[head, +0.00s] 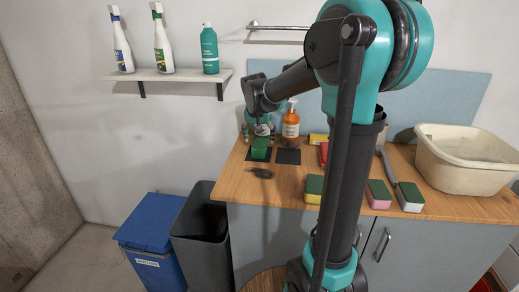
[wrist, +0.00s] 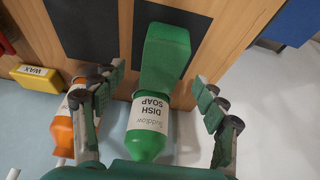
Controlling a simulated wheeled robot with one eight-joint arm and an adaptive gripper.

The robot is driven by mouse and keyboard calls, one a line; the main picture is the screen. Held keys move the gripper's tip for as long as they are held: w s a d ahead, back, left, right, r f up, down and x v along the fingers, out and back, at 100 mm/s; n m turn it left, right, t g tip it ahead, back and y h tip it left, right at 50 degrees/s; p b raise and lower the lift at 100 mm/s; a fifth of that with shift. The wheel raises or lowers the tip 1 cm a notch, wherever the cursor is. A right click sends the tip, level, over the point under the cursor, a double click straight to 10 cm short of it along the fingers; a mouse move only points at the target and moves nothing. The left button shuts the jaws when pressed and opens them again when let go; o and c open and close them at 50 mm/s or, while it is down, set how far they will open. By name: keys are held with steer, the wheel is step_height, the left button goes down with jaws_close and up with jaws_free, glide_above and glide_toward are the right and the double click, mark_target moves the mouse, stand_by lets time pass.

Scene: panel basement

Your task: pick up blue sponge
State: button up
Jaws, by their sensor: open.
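I see no sponge that is clearly blue. A plain green block (head: 260,148), like a sponge, is on a dark square near the counter's left end. In the wrist view the green block (wrist: 166,52) lies ahead, between the lines of my fingers. My gripper (wrist: 160,88) is open, with one finger on each side and nothing visibly held. A green dish soap bottle (wrist: 150,125) shows between the fingers, beside the block. In the head view my gripper (head: 262,130) is just behind the block, partly hidden by my arm.
An orange pump bottle (head: 291,120) stands close to the gripper's right. Two-tone sponges (head: 378,194) (head: 410,197) lie farther right, before a cream basin (head: 465,165). A yellow wax box (wrist: 36,77) is nearby. A grey bin (head: 200,235) and blue bin (head: 150,235) stand left of the counter.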

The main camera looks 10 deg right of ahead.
mark_target(259, 144)
steer(key=shift+x, duration=2.7)
steer(key=shift+a, duration=0.15)
steer(key=shift+c, duration=0.3)
steer(key=c, duration=0.8)
steer(key=shift+c, duration=0.2)
steer(key=shift+s, duration=0.1)
